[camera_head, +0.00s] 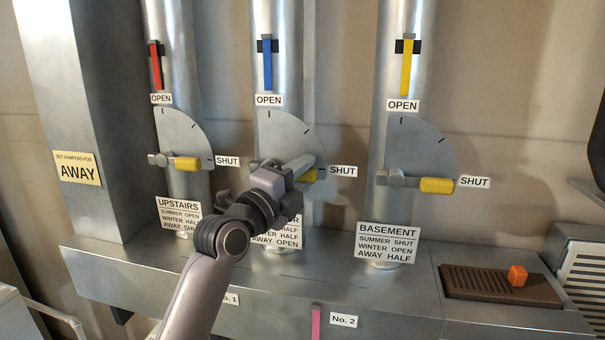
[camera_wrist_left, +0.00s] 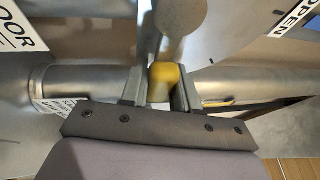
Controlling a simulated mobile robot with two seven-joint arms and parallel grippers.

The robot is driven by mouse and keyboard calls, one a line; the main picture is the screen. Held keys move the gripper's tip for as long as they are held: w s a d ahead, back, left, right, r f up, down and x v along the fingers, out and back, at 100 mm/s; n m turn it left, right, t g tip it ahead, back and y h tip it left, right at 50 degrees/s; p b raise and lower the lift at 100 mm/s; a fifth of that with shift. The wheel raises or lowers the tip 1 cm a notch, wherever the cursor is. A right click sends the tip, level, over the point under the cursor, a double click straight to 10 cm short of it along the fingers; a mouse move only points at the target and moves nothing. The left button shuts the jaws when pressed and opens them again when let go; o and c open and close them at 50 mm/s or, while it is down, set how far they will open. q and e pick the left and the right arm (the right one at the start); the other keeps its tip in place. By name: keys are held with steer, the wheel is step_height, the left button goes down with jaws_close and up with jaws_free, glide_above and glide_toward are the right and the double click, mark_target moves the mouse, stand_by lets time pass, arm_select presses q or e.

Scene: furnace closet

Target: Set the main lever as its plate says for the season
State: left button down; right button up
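The middle lever has a yellow handle (camera_head: 309,176) that points right, level with its SHUT label (camera_head: 343,171). Its plate (camera_head: 285,238) is partly hidden by my arm; "AWAY OPEN" reads on its bottom line. A yellow sign (camera_head: 77,168) on the left duct reads "SET DAMPERS FOR AWAY". My left gripper (camera_head: 303,166) is at the middle lever. In the left wrist view its fingers (camera_wrist_left: 161,92) press close on both sides of the yellow handle (camera_wrist_left: 164,73), with no clear gap. My right gripper is not in view.
The UPSTAIRS lever (camera_head: 187,163) on the left and the BASEMENT lever (camera_head: 436,185) on the right also point to SHUT. Red, blue (camera_head: 267,64) and yellow strips hang higher on the pipes. A brown grille with an orange block (camera_head: 517,276) lies at the right.

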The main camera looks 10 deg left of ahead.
arm_select(q)
steer(key=shift+r, duration=0.1)
steer(key=r+n, duration=0.1)
steer(key=n, duration=0.1)
steer(key=r+n+t+p, duration=0.1)
steer(key=n, duration=0.1)
steer(key=shift+a+y, duration=0.1)
steer(key=shift+y, duration=0.3)
steer(key=shift+a+r+n+t+y+p, duration=0.2)
steer(key=shift+r+n+t+y+p, duration=0.15)
steer(key=shift+n, duration=0.5)
steer(key=shift+a+r+n+t+y+p, duration=0.2)
steer(key=shift+n+t+y, duration=0.1)
steer(key=shift+n, duration=0.5)
steer(key=shift+a+r+n+t+y+p, duration=0.15)
steer(key=shift+r+n+t+y+p, duration=0.2)
steer(key=shift+n, duration=0.5)
steer(key=c, duration=0.9)
jaws_free()
steer(key=shift+s, duration=0.1)
